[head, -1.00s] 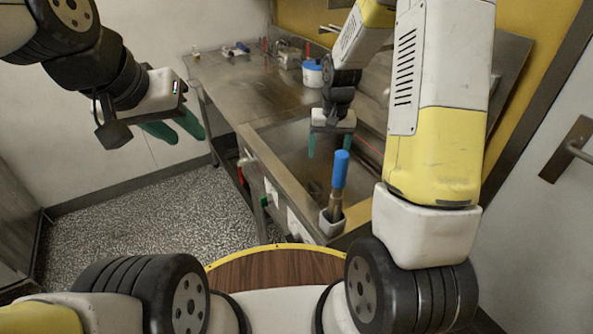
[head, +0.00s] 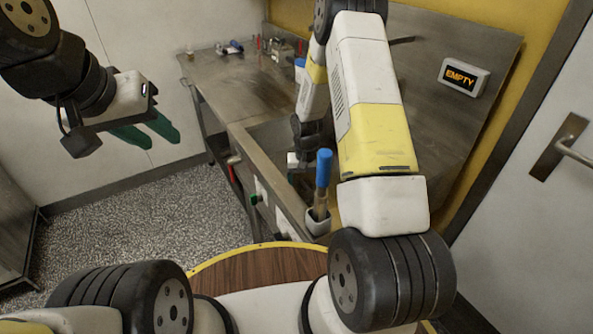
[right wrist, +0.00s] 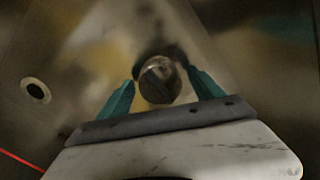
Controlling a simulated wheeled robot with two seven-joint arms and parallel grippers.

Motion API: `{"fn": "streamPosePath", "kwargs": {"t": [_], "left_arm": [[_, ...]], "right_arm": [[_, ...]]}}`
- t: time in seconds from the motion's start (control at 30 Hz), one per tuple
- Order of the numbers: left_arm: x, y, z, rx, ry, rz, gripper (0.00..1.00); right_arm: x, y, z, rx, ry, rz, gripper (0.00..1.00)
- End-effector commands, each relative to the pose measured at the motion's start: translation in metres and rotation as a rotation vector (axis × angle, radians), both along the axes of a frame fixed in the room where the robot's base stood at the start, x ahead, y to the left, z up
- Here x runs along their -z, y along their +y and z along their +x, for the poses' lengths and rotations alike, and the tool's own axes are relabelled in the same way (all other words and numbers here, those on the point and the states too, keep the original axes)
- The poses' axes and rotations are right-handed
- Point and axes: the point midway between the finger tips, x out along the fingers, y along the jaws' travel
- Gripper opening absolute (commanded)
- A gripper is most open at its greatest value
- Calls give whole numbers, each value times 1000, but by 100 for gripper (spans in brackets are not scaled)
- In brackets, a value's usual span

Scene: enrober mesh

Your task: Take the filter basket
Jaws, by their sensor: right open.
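A round metal piece with a dark bar across its top, which looks like the filter basket (right wrist: 158,91), sits low in the steel tank in the right wrist view. My right gripper (right wrist: 162,72) is open, with its green fingers on either side of that piece; I cannot tell whether they touch it. In the head view my right forearm and the tank's front wall hide the basket and most of the right gripper; only part of its white body shows. My left gripper (head: 161,141) is open and empty, raised over the floor at the left.
A blue-handled brush (head: 323,170) stands in a white holder (head: 317,224) at the tank's near edge, close to my right arm. A lit sign (head: 460,78) reads EMPTY. The steel bench (head: 225,85) holds small items at its far end. A round hole (right wrist: 36,90) lies left of the basket.

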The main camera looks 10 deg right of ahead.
Motion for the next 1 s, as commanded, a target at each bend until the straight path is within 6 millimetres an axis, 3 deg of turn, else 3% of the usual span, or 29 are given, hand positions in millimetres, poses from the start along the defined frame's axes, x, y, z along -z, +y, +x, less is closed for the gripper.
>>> {"fn": "streamPosePath", "kwargs": {"t": [0.27, 0.63, 0.87, 1.0], "left_arm": [[0, 0, 0, 0, 0, 0, 36], [0, 0, 0, 0, 0, 0, 36], [0, 0, 0, 0, 0, 0, 36], [0, 0, 0, 0, 0, 0, 36]], "right_arm": [[6, 0, 0, 0, 0, 0, 76], [5, 0, 0, 0, 0, 0, 10], [3, 0, 0, 0, -1, 0, 10], [-13, 0, 1, 0, -5, 0, 10]]}}
